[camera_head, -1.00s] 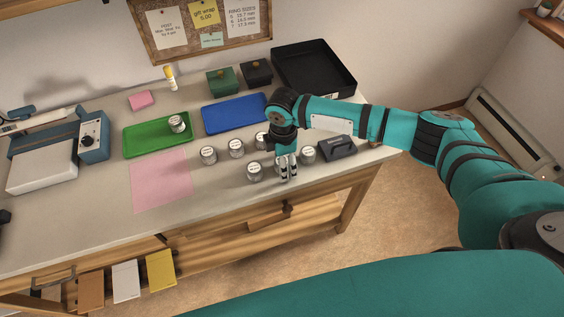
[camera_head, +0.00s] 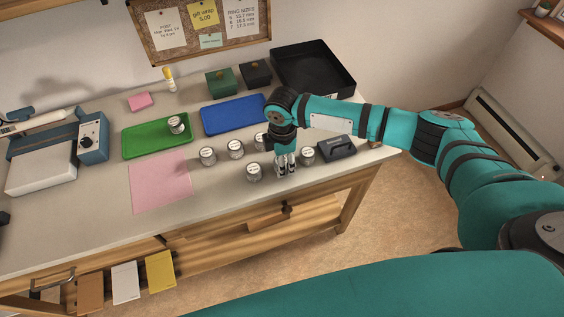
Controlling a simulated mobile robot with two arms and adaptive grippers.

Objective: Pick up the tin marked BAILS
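Several small round tins with pale labelled lids stand on the workbench: a front one (camera_head: 254,172), a right one (camera_head: 307,155), a left one (camera_head: 207,156), a middle one (camera_head: 235,149) and one partly hidden behind my gripper (camera_head: 260,141). Another tin (camera_head: 176,124) stands on the green tray (camera_head: 140,146). The lid lettering is too small to read, so I cannot tell which is marked BAILS. My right gripper (camera_head: 286,171) points down between the front and right tins. Whether its fingers are apart or hold anything is unclear. My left gripper is not in view.
A dark block-like object (camera_head: 337,147) stands right of the tins. A blue tray (camera_head: 232,114), black tray (camera_head: 312,68) and two lidded boxes are behind. A pink sheet (camera_head: 160,182) lies at left; the bench front there is clear.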

